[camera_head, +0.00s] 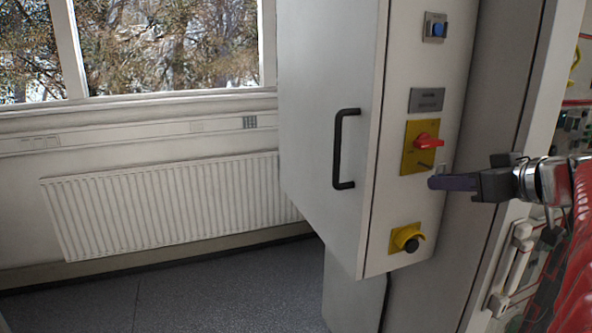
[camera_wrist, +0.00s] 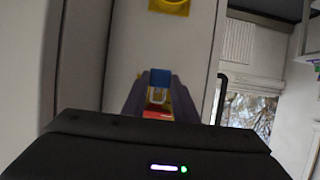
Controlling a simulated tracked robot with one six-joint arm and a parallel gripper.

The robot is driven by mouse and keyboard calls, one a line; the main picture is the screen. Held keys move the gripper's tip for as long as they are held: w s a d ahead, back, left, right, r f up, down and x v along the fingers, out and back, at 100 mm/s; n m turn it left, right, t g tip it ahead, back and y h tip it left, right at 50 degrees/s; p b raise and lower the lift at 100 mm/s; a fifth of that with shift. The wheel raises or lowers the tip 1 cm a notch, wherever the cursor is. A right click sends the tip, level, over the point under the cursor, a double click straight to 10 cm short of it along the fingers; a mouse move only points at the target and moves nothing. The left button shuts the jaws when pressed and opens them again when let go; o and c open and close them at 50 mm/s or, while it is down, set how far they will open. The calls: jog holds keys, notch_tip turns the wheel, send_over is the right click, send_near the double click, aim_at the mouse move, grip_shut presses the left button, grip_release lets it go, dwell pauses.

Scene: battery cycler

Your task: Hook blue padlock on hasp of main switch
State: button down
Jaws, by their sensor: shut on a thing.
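My gripper (camera_head: 434,182) reaches in from the right at the cabinet's front panel, just below and right of the main switch. The main switch has a red handle (camera_head: 428,142) on a yellow plate (camera_head: 409,160); the handle also shows in the wrist view (camera_wrist: 157,115). A short dark hasp (camera_head: 424,165) sticks out below the handle. In the wrist view my gripper (camera_wrist: 159,84) is shut on the blue padlock (camera_wrist: 159,77), with its pale shackle toward the switch. In the head view the fingers mostly hide the padlock. I cannot tell whether the shackle touches the hasp.
A yellow plate with a black knob (camera_head: 408,240) sits lower on the panel. A blue button (camera_head: 439,30) and a grey label plate (camera_head: 427,100) are above the switch. The cabinet door has a black handle (camera_head: 344,150). A radiator (camera_head: 170,205) stands at left; the floor there is clear.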

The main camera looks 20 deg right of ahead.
jog(key=shift+r+x, duration=0.15)
jog(key=shift+x, duration=1)
jog(key=shift+r+x, duration=0.2)
jog(key=shift+x, duration=0.95)
jog(key=shift+w, duration=0.15)
jog(key=c, duration=1.3)
grip_release()
jog(key=shift+c, duration=0.2)
jog(key=v, duration=1.3)
jog(key=shift+s, duration=0.45)
